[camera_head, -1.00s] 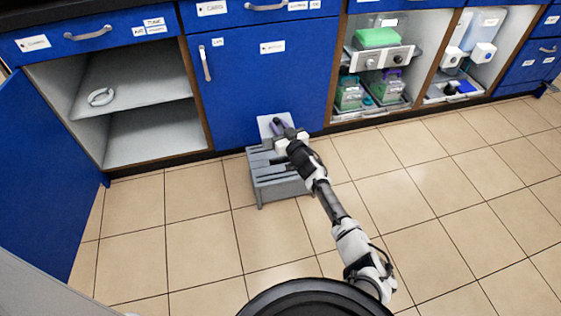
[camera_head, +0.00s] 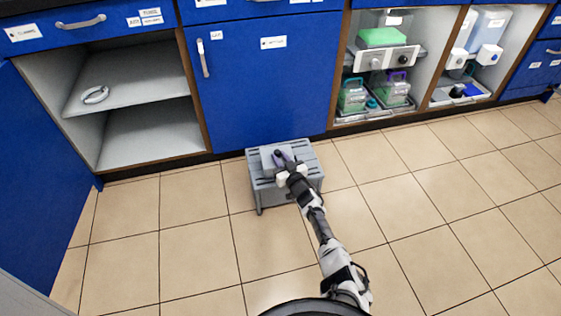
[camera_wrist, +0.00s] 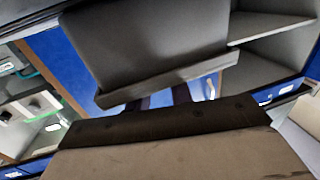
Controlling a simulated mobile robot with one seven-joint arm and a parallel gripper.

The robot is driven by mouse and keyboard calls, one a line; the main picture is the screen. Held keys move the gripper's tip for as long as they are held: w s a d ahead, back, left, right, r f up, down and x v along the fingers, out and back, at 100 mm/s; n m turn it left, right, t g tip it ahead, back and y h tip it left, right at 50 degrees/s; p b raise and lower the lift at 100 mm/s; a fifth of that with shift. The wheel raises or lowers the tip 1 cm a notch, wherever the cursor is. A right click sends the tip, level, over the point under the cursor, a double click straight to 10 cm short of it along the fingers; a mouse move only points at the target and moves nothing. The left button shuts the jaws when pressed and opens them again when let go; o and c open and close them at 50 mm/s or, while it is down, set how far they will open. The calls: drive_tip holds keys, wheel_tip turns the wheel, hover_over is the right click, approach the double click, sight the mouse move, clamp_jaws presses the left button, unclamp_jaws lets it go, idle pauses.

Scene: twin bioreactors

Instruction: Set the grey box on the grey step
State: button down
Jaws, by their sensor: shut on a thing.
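The grey box (camera_head: 270,161) is light grey and shows over the top of the grey step (camera_head: 311,164), near its middle. My gripper (camera_head: 284,165) is shut on the box, on the side facing me, and hides part of it. I cannot tell whether the box rests on the step or hovers just above it. The slatted step stands on the tiled floor in front of a blue cabinet door. In the wrist view the box (camera_wrist: 150,45) fills the upper middle, dark and tilted, with my gripper's fingers (camera_wrist: 165,97) at its lower edge.
An open cabinet with a white ring (camera_head: 95,95) on its shelf (camera_head: 125,88) is at the left, its blue door (camera_head: 40,165) swung out. Shelves with green-lidded equipment (camera_head: 383,38) stand at the right. The tiled floor (camera_head: 430,200) right of the step is clear.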

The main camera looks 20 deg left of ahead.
drive_tip(key=shift+r, duration=0.2)
drive_tip(key=shift+f+b, duration=0.5)
drive_tip(key=shift+f, duration=0.1)
drive_tip(key=c, duration=1.2)
unclamp_jaws()
drive_tip(key=shift+s+f, duration=0.1)
drive_tip(key=shift+f, duration=0.1)
drive_tip(key=shift+c, duration=0.2)
drive_tip(key=shift+r+p, duration=0.5)
drive_tip(key=shift+p, duration=0.05)
drive_tip(key=p+v, duration=0.7)
drive_tip(key=shift+d+r, duration=0.2)
drive_tip(key=shift+r, duration=0.1)
